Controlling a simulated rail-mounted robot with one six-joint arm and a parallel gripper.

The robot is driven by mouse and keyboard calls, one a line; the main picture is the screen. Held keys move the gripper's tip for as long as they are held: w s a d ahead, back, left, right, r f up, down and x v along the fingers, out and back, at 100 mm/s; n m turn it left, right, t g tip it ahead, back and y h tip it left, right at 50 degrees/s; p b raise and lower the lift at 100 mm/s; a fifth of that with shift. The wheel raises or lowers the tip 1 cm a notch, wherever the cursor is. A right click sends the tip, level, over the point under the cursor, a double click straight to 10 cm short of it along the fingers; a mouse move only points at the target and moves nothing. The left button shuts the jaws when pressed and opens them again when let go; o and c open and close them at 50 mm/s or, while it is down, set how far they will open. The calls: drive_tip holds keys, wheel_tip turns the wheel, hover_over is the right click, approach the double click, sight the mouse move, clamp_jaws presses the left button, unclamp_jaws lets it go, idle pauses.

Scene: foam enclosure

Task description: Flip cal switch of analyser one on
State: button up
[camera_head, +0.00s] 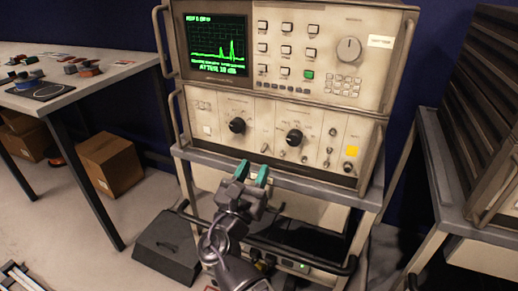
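The analyser (335,20) is a beige rack instrument on a cart, with a green trace on its lit screen (217,45). I take it to be analyser one, but I cannot read a number on it. Its lower panel (210,107) carries two black knobs, small metal toggles or connectors and a yellow label. One small metal lever (265,148) sits between the knobs. Labels are too small to read, so I cannot tell which control is the cal switch or its position. My gripper (252,173) has teal fingertips spread apart, empty, in front of and below the lower panel.
The cart's top edge (310,186) runs just under the panel. Metal handles stick out at the analyser's sides. A workbench (95,57) with small parts stands left, with cardboard boxes (108,163) below. A dark finned unit (480,80) stands right.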

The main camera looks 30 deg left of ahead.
sight(264, 148)
drive_tip(key=x, duration=0.4)
drive_tip(key=shift+w+p, duration=0.1)
drive_tip(key=shift+p, duration=0.3)
clamp_jaws()
